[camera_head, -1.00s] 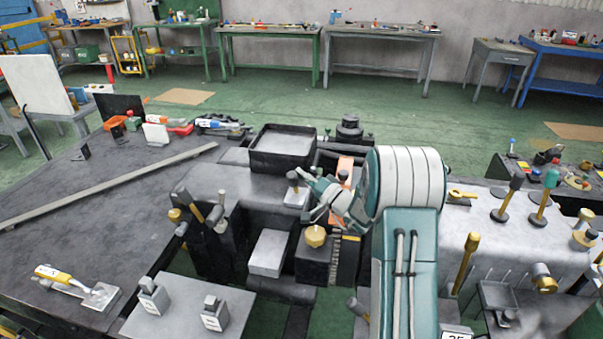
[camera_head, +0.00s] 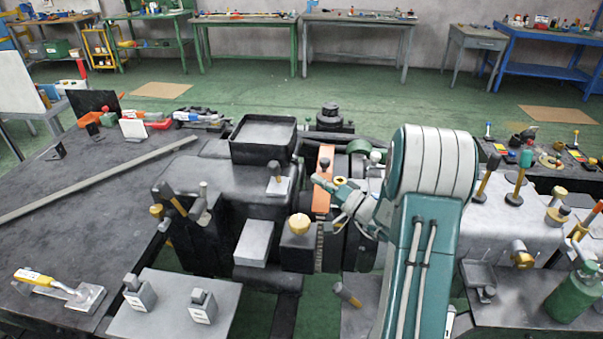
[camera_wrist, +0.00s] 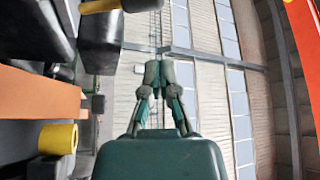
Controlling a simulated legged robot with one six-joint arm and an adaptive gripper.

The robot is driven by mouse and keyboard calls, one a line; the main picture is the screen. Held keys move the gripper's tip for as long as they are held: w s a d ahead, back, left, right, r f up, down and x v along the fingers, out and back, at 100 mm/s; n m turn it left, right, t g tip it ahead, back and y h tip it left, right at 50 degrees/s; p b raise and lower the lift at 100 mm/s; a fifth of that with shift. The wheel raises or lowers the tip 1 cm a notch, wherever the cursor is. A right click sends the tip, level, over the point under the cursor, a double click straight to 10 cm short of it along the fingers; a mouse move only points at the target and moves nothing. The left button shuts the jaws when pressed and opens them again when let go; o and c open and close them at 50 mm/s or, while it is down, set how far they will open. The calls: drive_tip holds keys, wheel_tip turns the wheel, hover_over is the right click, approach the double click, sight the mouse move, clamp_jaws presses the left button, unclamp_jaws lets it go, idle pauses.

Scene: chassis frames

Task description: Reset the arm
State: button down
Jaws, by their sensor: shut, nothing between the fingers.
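My arm shows in the head view as a thick green and white limb on the right of centre. My gripper (camera_head: 318,183) reaches left from it, with its slim green fingers close to an orange upright plate (camera_head: 323,180) on the dark machinery. I cannot tell whether they touch. In the wrist view my gripper (camera_wrist: 165,68) points up the picture, its two fingers together and nothing between them. Beyond the fingertips there is only far wall and windows.
A light grey bench with upright tools (camera_head: 488,180) lies right of my arm. A yellow cylinder (camera_wrist: 58,139) and dark blocks show left in the wrist view.

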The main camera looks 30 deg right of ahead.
drive_tip(key=shift+s+d, duration=0.35)
drive_tip(key=shift+s, duration=0.3)
drive_tip(key=s+a+r+n+g+y, duration=0.1)
drive_tip(key=s+a+r+n+g, duration=0.1)
drive_tip(key=s+a+g, duration=0.4)
drive_tip(key=s+a+r+n+g, duration=0.2)
drive_tip(key=a+g, duration=0.1)
drive_tip(key=a, duration=0.5)
drive_tip(key=s+a+r+n+g+y, duration=0.1)
drive_tip(key=s+a+n+g, duration=0.3)
drive_tip(key=a, duration=0.4)
drive_tip(key=s+d+r+h, duration=0.1)
drive_tip(key=s+h, duration=0.4)
drive_tip(key=s, duration=0.2)
drive_tip(key=s+d+r+h, duration=0.2)
drive_tip(key=s+h, duration=0.4)
drive_tip(key=s, duration=0.1)
drive_tip(key=shift+d+t+h, duration=0.15)
drive_tip(key=shift+t+h, duration=0.15)
